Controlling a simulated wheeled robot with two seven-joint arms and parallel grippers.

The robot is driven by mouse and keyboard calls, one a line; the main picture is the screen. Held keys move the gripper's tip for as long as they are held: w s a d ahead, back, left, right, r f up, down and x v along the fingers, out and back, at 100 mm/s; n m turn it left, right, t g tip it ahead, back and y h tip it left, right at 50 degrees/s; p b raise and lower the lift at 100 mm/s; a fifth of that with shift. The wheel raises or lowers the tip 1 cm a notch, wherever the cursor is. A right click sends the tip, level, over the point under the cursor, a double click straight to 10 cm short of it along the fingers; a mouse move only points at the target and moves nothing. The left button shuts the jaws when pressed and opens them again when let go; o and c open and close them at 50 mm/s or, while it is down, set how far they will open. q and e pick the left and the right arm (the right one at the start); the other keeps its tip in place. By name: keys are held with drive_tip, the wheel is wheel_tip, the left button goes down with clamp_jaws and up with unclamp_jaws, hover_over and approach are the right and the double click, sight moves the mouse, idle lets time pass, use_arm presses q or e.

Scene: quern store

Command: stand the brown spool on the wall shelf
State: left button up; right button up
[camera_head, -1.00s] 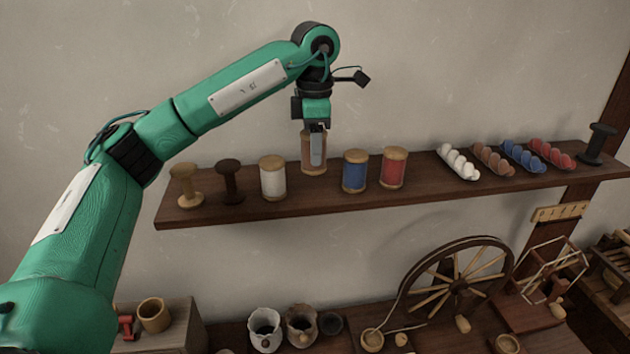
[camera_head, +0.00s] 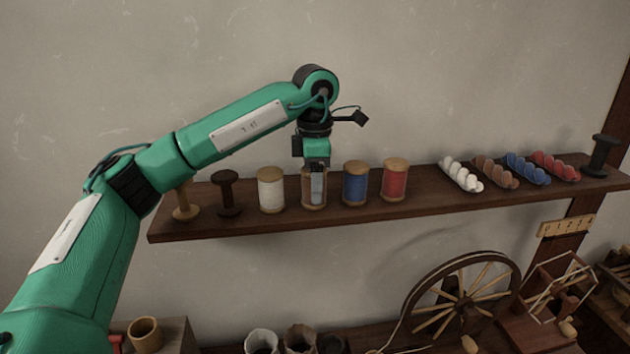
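The brown spool (camera_head: 306,190) is upright at the wall shelf (camera_head: 430,195), between the white spool (camera_head: 271,190) and the blue spool (camera_head: 355,185). Its foot is level with its neighbours' feet and looks to be on the board. My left gripper (camera_head: 317,190) points down from above and is shut on the brown spool, one finger across its near face; the other finger is hidden. My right gripper is not in view.
A red spool (camera_head: 395,181) stands right of the blue one. Two empty bobbins, pale (camera_head: 186,200) and dark (camera_head: 226,195), stand at the left. Trays of coloured skeins (camera_head: 462,175) and a black bobbin (camera_head: 601,158) are at the right. A spinning wheel (camera_head: 460,300) stands below.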

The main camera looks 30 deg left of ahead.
use_arm(q)
drive_tip(key=shift+o, duration=0.2)
wheel_tip(320, 180, up, 12)
drive_tip(key=p, duration=0.8)
drive_tip(key=shift+r, duration=0.2)
drive_tip(key=shift+f, duration=0.15)
